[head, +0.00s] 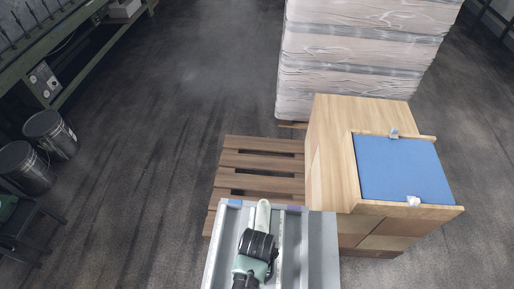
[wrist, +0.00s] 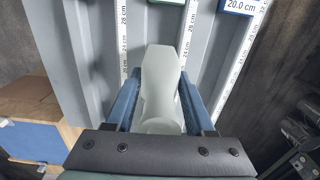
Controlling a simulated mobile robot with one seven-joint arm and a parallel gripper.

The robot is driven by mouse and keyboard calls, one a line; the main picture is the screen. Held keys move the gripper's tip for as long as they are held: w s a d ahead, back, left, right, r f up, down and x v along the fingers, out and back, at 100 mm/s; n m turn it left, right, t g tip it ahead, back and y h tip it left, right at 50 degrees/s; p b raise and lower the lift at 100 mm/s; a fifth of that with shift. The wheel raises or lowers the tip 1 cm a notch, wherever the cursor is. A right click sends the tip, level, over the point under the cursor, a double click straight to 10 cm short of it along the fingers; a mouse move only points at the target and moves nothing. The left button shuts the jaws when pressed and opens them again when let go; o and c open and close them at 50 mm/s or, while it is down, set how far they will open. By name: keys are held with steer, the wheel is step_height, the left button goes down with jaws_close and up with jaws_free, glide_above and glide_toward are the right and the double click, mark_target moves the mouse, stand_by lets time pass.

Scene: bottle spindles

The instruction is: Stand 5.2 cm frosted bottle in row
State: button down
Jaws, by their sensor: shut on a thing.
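A pale frosted bottle (wrist: 160,85) stands out between the two blue fingers of my gripper (wrist: 161,76) in the wrist view. My gripper is shut on it. In the head view the bottle (head: 263,214) points away from my dark gripper (head: 261,232), over the grey channelled rack (head: 324,250). The rack (wrist: 98,42) also fills the upper wrist view, with raised ribs carrying centimetre scales. A blue label (wrist: 238,6) reads 20.0 cm, and a green label (wrist: 168,2) is cut off at the top. Whether the bottle touches the rack is unclear.
A wooden cabinet (head: 330,125) with a blue mat (head: 400,170) stands to the right of the rack. Two small whitish items (head: 394,134) (head: 413,201) sit at the mat's edges. A wooden pallet (head: 262,160) lies behind the rack. Wrapped stacks (head: 360,60) stand beyond.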

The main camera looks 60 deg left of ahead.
steer(key=shift+f+b, duration=0.75)
steer(key=shift+f, duration=0.5)
steer(key=shift+w+a+f, duration=0.15)
steer(key=shift+w+a+b, duration=0.8)
steer(key=shift+w+a, duration=0.6)
steer(key=shift+a, duration=0.25)
steer(key=shift+f, duration=0.1)
steer(key=shift+c, duration=0.9)
jaws_free()
